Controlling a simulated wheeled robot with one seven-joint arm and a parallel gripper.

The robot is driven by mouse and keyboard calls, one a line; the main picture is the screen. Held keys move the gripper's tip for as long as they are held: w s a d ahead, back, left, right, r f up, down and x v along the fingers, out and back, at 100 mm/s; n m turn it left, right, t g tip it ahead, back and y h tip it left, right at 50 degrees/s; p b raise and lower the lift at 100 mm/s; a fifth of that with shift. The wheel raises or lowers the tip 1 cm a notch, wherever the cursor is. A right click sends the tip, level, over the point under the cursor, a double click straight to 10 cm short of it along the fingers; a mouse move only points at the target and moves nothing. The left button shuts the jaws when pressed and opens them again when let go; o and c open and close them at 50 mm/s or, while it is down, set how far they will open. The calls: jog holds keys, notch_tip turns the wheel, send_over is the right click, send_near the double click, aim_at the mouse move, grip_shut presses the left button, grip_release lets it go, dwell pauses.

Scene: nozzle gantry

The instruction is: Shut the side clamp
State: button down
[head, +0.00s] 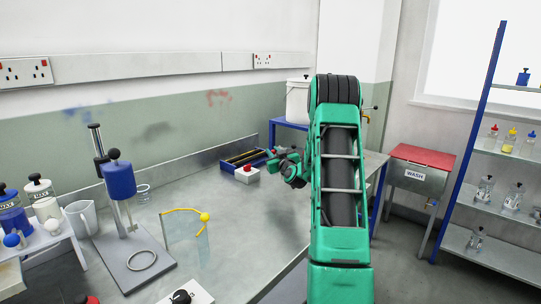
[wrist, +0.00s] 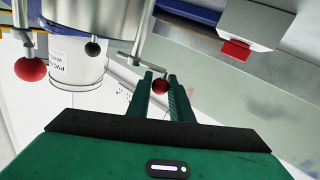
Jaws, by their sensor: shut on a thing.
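In the wrist view, my gripper (wrist: 160,77) has its two green fingers closed around a red ball knob (wrist: 160,86). The knob is at the end of a thin metal lever (wrist: 133,61), which I take to be the side clamp. The lever lies beside a shiny metal cylinder (wrist: 115,18). The fingers partly hide the knob. In the head view, my gripper (head: 279,161) is at the back of the bench, right of a white box with a red button; the clamp cannot be made out there.
A second red ball (wrist: 30,69), a black ball (wrist: 93,48) and a white tub (wrist: 75,68) lie left of the fingers. A blue-topped stand (head: 120,181) is on the bench's left; the bench middle is fairly clear.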

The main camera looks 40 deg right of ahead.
jog(key=n+y, duration=0.1)
jog(key=y, duration=0.1)
jog(key=s+n+t+y, duration=0.1)
jog(key=y, duration=0.1)
jog(key=n+y, duration=0.2)
jog(key=shift+s+a+f+t, duration=0.1)
jog(key=shift+s+f+t, duration=0.05)
jog(key=shift+s+t, duration=0.25)
jog(key=c, duration=1.6)
grip_release()
jog(key=s, duration=0.7)
jog(key=s+a, duration=0.1)
jog(key=s, duration=0.2)
jog(key=shift+s, duration=0.3)
